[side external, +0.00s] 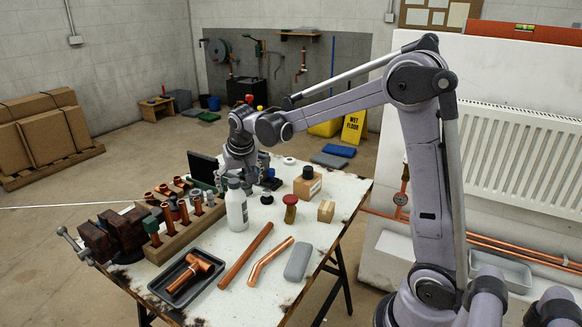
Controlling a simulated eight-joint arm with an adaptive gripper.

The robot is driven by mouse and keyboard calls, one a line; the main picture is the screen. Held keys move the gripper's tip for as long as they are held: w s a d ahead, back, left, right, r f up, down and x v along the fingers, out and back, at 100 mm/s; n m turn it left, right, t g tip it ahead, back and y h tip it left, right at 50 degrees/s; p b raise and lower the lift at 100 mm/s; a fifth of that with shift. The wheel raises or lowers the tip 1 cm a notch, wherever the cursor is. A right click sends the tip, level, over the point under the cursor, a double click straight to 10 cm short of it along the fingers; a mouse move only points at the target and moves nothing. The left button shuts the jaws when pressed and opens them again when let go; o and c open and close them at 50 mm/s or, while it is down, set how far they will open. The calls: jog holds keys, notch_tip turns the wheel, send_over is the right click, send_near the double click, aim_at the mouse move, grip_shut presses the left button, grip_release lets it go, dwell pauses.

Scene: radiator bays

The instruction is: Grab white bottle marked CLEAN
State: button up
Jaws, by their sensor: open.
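The white bottle (236,209) with a grey cap stands upright on the worktable (330,205), near its middle. Its label marking is too small to read. My gripper (243,180) points down just behind and above the bottle in this view. It is open, and the bottle's cap overlaps its lower part in the picture. I cannot tell whether the fingers touch the bottle or anything else. The fingertips are partly hidden among objects behind the bottle.
A wooden rack of copper fittings (187,234) and a vice (107,236) stand left of the bottle. A black tray (165,291), copper pipes (246,255) and a grey case (298,262) lie in front. A dark-topped jar (307,182) and a red-topped item (290,208) stand right.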

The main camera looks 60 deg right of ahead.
aim_at(236, 197)
jog(key=x, duration=0.5)
jog(key=shift+w+d+f, duration=0.1)
jog(key=shift+f, duration=0.05)
jog(key=w+f, duration=0.1)
jog(key=w+d+f, duration=0.1)
jog(key=f, duration=0.1)
jog(key=shift+w+d+f, duration=0.15)
jog(key=shift+w+f, duration=0.05)
jog(key=shift+f, duration=0.4)
jog(key=c, duration=1.7)
jog(key=shift+r, duration=0.1)
jog(key=shift+c, duration=0.2)
